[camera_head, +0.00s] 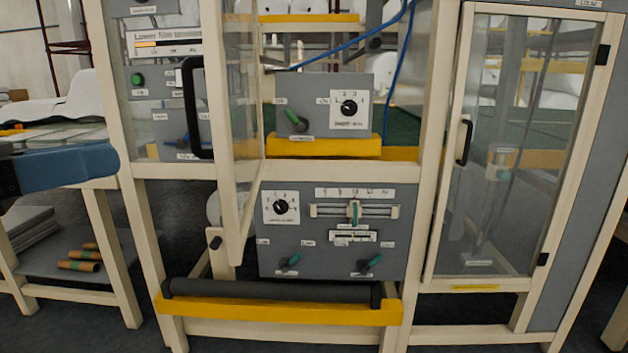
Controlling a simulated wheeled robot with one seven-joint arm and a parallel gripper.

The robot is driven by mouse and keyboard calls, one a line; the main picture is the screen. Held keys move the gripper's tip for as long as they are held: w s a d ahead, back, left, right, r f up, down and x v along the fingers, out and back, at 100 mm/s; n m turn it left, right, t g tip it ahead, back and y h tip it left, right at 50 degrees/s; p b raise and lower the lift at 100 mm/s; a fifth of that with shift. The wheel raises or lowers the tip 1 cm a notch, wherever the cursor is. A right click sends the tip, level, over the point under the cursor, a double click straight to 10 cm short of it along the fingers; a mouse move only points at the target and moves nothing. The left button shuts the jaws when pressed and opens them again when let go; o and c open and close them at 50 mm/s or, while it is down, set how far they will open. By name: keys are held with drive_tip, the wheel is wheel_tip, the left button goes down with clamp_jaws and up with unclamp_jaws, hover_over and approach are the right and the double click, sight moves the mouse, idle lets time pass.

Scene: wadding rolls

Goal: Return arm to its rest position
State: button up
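A blue, rounded link of my arm (65,168) reaches in from the left edge, with a dark joint at its left end. It is in front of the side table and left of the machine's frame. No gripper fingers show, so whether my gripper is open or shut is hidden from this view.
The cream-framed machine holds a grey control panel (335,230) with knobs and a slider. A narrow clear door (240,120) stands ajar. The right glass door (515,150) looks closed. A dark roller (270,290) lies above a yellow bar. Rolls (78,266) lie on the left shelf.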

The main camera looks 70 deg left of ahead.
drive_tip(key=w+d+f+n+g+p, duration=0.1)
drive_tip(key=w+d+f+n, duration=0.15)
drive_tip(key=w+f, duration=0.7)
drive_tip(key=w+d+f+n+g+p, duration=0.1)
drive_tip(key=w+d+f+n+g, duration=0.15)
drive_tip(key=w+f, duration=0.7)
drive_tip(key=w+d+f+g, duration=0.1)
drive_tip(key=w+d+f, duration=0.3)
drive_tip(key=d+f, duration=0.45)
drive_tip(key=w+d+f, duration=0.3)
drive_tip(key=d+f, duration=0.4)
drive_tip(key=d, duration=0.2)
drive_tip(key=s+d+f+m+p, duration=0.1)
drive_tip(key=s+d+f, duration=0.1)
drive_tip(key=d, duration=0.8)
drive_tip(key=s+d+f+m+p, duration=0.1)
drive_tip(key=s+d+m+p, duration=0.15)
drive_tip(key=d, duration=0.85)
drive_tip(key=s+d+r+m+t+h, duration=0.1)
drive_tip(key=s+d+r+m+h, duration=0.1)
drive_tip(key=s+d+r, duration=0.4)
drive_tip(key=s+d+r+m+t+h, duration=0.1)
drive_tip(key=s+d+r+m+h, duration=0.2)
drive_tip(key=s+d+r, duration=0.3)
drive_tip(key=s+d+m, duration=0.1)
drive_tip(key=s+d, duration=0.1)
drive_tip(key=d, duration=0.2)
drive_tip(key=shift+d+r+h+p, duration=0.25)
drive_tip(key=shift+d+h+p, duration=0.05)
drive_tip(key=shift+p, duration=0.1)
